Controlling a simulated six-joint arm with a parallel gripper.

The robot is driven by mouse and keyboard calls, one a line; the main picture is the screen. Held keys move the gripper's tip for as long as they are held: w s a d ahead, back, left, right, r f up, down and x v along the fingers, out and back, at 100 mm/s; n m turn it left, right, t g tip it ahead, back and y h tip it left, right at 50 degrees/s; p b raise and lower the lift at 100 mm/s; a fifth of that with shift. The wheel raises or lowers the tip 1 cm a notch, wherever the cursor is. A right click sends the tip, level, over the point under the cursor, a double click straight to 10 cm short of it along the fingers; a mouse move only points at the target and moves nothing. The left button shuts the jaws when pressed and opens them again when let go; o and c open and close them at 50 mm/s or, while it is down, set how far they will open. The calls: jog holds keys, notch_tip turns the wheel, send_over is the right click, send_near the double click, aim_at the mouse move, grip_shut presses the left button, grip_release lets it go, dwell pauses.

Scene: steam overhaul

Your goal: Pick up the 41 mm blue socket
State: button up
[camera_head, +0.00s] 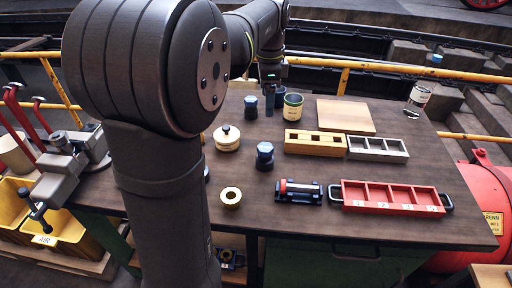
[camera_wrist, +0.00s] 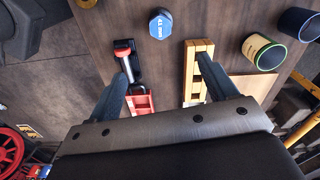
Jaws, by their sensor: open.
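A blue hexagonal socket (camera_wrist: 160,22) with a small white marking, too small to read for certain, stands on the table at the top middle of the wrist view. In the head view what looks like the same dark blue socket (camera_head: 265,154) stands left of the yellow wooden block. A second dark blue socket (camera_head: 251,106) stands farther back. I cannot tell by size which is 41 mm. My gripper (camera_wrist: 163,70) is open and empty, its two fingers spread above the table, apart from the socket. In the head view it is at the back (camera_head: 269,85).
Around the socket stand a yellow slotted block (camera_head: 316,142), a black holder with a red part (camera_head: 298,191), a cream lidded pot (camera_head: 227,138) and a labelled cup (camera_head: 293,106). A red tray (camera_head: 392,197) and grey tray (camera_head: 377,148) lie right. Bare wood surrounds the socket.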

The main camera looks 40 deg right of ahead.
aim_at(264, 148)
jog(key=f+n, duration=0.2)
jog(key=f, duration=0.4)
jog(key=f+n, duration=0.2)
jog(key=f, duration=0.4)
jog(key=f+n, duration=0.2)
jog(key=f, duration=0.4)
jog(key=shift+w+a+f+n, duration=0.1)
jog(key=shift+a+f+n, duration=0.15)
jog(key=shift+n, duration=0.05)
jog(key=shift+d+f, duration=0.2)
jog(key=shift+f, duration=2.5)
jog(key=shift+c, duration=0.5)
jog(key=shift+r, duration=0.1)
jog(key=c, duration=1.3)
jog(key=shift+c, duration=0.2)
